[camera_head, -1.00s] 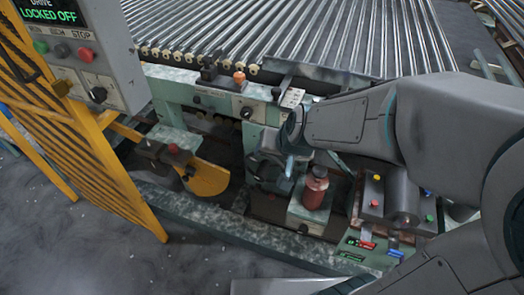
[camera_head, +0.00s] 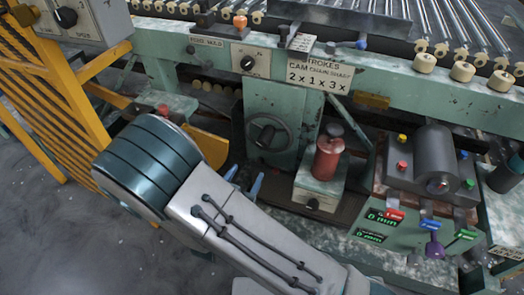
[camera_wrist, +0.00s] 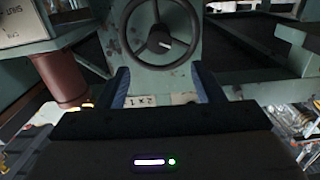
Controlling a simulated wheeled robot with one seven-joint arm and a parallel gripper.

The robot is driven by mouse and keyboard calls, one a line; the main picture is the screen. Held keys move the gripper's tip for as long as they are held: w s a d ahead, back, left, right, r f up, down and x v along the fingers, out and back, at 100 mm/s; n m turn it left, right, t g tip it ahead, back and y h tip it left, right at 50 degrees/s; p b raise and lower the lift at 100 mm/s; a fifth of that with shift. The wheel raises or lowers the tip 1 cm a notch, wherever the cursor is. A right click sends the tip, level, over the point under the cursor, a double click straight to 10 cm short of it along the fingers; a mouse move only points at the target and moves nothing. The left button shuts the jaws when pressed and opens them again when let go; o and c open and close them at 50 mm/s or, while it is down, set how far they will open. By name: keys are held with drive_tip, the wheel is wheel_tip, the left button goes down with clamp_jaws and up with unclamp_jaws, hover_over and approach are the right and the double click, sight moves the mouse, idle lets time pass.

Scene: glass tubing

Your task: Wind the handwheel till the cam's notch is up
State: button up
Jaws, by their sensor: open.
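The handwheel (camera_head: 266,136) is a dark spoked wheel on the green machine's upright plate. In the wrist view the handwheel (camera_wrist: 159,41) is at top centre, with its rim, spokes and hub visible. My gripper (camera_head: 243,181) is in front of the wheel and low to its left in the head view. Its blue fingers are apart with nothing between them. In the wrist view my gripper (camera_wrist: 165,87) points toward the plate just beyond the wheel's rim, apart from it. I cannot pick out the cam or its notch for sure.
A red cylinder (camera_head: 329,158) stands on a block right of the wheel. A dark roller unit (camera_head: 432,157) with coloured buttons is farther right. A strokes sign (camera_head: 319,76) hangs above. A yellow fence (camera_head: 50,95) is at left, beside a yellow plate (camera_head: 211,147).

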sight(261, 146)
drive_tip(key=b+x, duration=0.1)
drive_tip(key=x, duration=0.5)
drive_tip(key=b+x, duration=0.1)
drive_tip(key=x, duration=0.6)
drive_tip(key=shift+w+d+r, duration=0.15)
drive_tip(key=shift+w+r, duration=0.05)
drive_tip(key=shift+w, duration=0.05)
clamp_jaws()
